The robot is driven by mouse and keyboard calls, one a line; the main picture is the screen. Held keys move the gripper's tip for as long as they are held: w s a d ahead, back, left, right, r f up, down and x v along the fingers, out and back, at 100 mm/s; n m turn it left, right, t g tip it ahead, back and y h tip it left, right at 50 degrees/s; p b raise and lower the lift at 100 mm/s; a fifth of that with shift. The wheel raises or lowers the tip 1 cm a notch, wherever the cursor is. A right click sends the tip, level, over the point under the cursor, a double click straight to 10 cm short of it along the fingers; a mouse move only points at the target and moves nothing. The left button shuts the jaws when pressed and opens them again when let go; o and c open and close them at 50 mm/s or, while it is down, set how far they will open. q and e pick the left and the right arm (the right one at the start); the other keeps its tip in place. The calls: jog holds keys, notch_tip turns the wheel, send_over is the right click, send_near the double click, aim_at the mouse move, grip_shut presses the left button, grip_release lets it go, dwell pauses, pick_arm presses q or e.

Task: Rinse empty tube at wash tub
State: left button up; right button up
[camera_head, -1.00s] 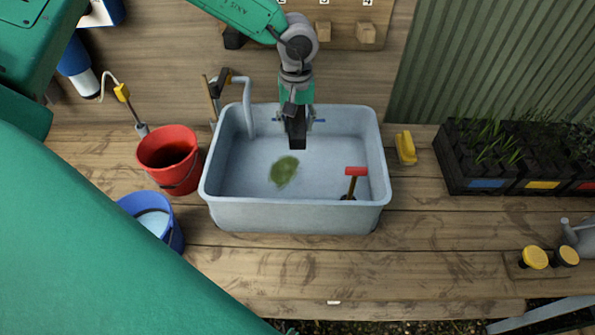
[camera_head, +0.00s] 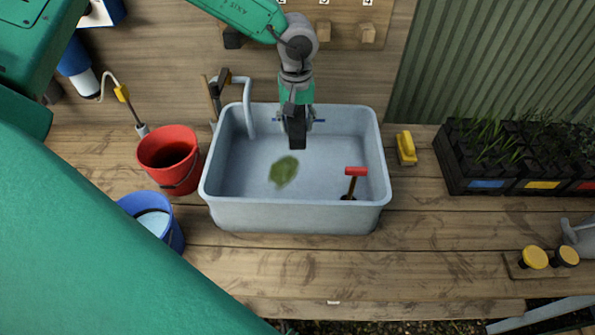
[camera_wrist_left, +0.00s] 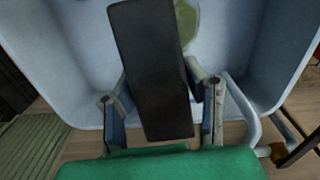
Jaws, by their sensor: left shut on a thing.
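The grey-blue wash tub (camera_head: 295,213) stands on the wooden bench. My left gripper (camera_head: 296,112) points down over the tub's back part. It is shut on a dark, square-sided tube (camera_head: 297,141), which hangs over the tub. In the left wrist view the tube (camera_wrist_left: 152,65) lies between the two fingers of the gripper (camera_wrist_left: 160,98), with the tub (camera_wrist_left: 70,60) behind it. Whether the tube touches the tub floor is unclear, and its inside is hidden. A curved tap (camera_head: 248,105) reaches over the tub's back left. My right gripper is not seen.
A green patch (camera_head: 284,171) and a red-headed tool (camera_head: 356,171) are in the tub. A red bucket (camera_head: 168,158) and a blue bucket (camera_head: 160,222) stand left. A yellow brush-like thing (camera_head: 406,148) and black plant trays (camera_head: 455,170) are right. The front bench is mostly clear.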

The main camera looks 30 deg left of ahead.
pick_arm(q)
jog(key=shift+r, duration=0.1)
jog(key=shift+r, duration=1.95)
